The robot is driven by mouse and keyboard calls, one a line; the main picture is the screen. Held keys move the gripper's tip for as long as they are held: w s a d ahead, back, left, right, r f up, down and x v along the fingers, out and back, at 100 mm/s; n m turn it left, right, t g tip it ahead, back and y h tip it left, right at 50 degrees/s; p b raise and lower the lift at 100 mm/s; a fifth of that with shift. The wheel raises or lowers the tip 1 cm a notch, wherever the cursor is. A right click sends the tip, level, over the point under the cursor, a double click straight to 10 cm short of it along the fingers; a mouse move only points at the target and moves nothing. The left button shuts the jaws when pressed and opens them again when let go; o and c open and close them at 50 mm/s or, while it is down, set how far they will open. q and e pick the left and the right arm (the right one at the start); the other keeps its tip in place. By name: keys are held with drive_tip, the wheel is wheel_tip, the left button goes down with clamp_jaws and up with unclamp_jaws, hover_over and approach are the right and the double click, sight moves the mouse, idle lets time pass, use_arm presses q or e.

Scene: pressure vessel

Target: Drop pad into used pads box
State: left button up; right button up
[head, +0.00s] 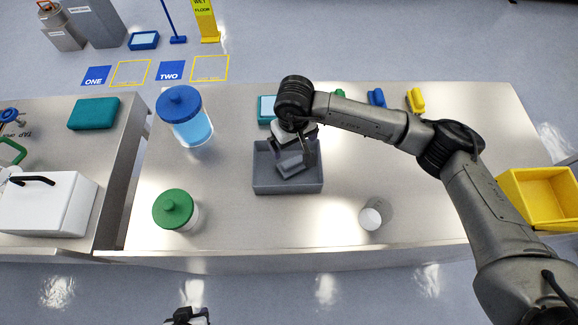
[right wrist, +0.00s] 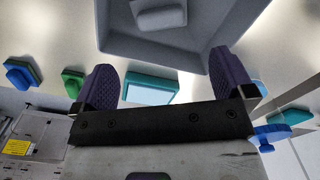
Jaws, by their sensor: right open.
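A grey open box (head: 262,185) stands on the middle of the bench; its wall also shows at the top of the right wrist view (right wrist: 112,35). A pale grey pad (head: 290,165) shows inside its outline, and in the right wrist view the pad (right wrist: 160,14) appears within the box, beyond my fingertips. My right gripper (head: 298,145) is over the box; in the right wrist view its purple fingers (right wrist: 165,78) are wide apart with nothing between them. My left gripper (head: 188,316) shows only partly at the bottom edge, in front of the bench, and its jaws are unclear.
A teal-topped block (head: 267,108) is behind the box, with green, blue (head: 376,97) and yellow (head: 416,100) pieces to its right. A blue-lidded jar (head: 187,118), a green-lidded jar (head: 175,209) and a white cup (head: 370,218) stand around it. A yellow bin (head: 540,198) is at right.

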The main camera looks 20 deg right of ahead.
wheel_tip(320, 180, up, 7)
drive_tip(key=shift+r, duration=0.2)
idle(0.6)
